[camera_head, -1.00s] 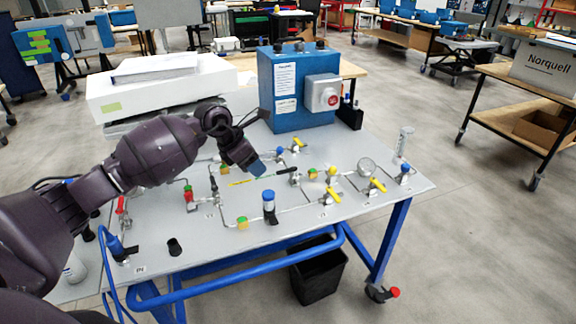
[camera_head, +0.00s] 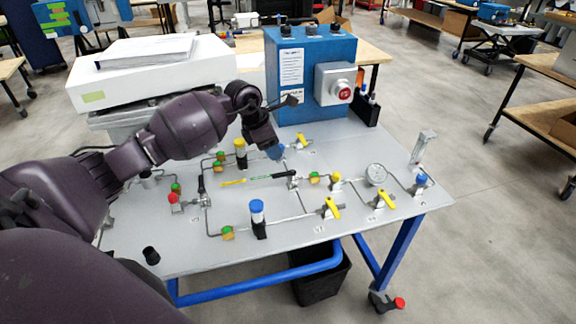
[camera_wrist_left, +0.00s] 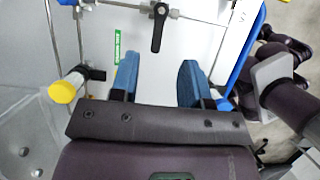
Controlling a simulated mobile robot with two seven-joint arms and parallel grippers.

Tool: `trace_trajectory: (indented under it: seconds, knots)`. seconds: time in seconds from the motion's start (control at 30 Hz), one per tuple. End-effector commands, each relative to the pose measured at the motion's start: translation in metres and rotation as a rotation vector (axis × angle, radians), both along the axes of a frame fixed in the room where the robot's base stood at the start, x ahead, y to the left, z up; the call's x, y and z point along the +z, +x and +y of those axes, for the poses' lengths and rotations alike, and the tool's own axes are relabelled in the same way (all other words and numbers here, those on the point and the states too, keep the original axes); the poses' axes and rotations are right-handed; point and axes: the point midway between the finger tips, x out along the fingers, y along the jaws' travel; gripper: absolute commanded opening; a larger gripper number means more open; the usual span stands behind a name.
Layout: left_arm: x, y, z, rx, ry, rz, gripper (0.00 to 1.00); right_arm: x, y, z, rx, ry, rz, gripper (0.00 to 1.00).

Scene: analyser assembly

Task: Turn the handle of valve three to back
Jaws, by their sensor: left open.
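My left gripper (camera_head: 276,152) is above the panel (camera_head: 400,226), between the yellow-capped cylinder (camera_head: 240,148) and a yellow valve handle (camera_head: 302,141). In the left wrist view the gripper (camera_wrist_left: 157,82) is open, its two blue fingers apart with nothing between them. A black valve handle (camera_wrist_left: 158,28) lies beyond the fingertips there, not touched. Two more yellow valve handles, a middle one (camera_head: 331,208) and a right one (camera_head: 385,199), sit at the panel's front right. The valve labels are too small to read, so I cannot tell which is valve three.
A blue control box (camera_head: 299,75) with a red button stands behind the gripper. A blue-capped cylinder (camera_head: 257,216), a gauge (camera_head: 376,175) and a clear tube (camera_head: 423,147) rise from the panel. A white machine (camera_head: 150,75) stands back left.

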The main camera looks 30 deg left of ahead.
Motion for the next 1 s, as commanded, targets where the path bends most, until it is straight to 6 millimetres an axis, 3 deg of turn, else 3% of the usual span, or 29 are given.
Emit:
trace_trajectory:
  seconds: [0.17, 0.5, 1.0]
  knots:
    - [-0.031, 0.009, -0.009, 0.001, -0.004, 0.003, 0.43, -0.01, -0.008, -0.001, -0.003, -0.001, 0.023, 0.43]
    - [-0.075, 0.023, -0.021, 0.001, -0.003, 0.002, 0.43, -0.002, 0.005, 0.001, 0.006, -0.002, -0.008, 0.43]
    - [-0.084, 0.027, -0.023, 0.0, 0.0, 0.0, 0.4, -0.003, 0.004, 0.0, 0.006, -0.003, -0.006, 0.43]
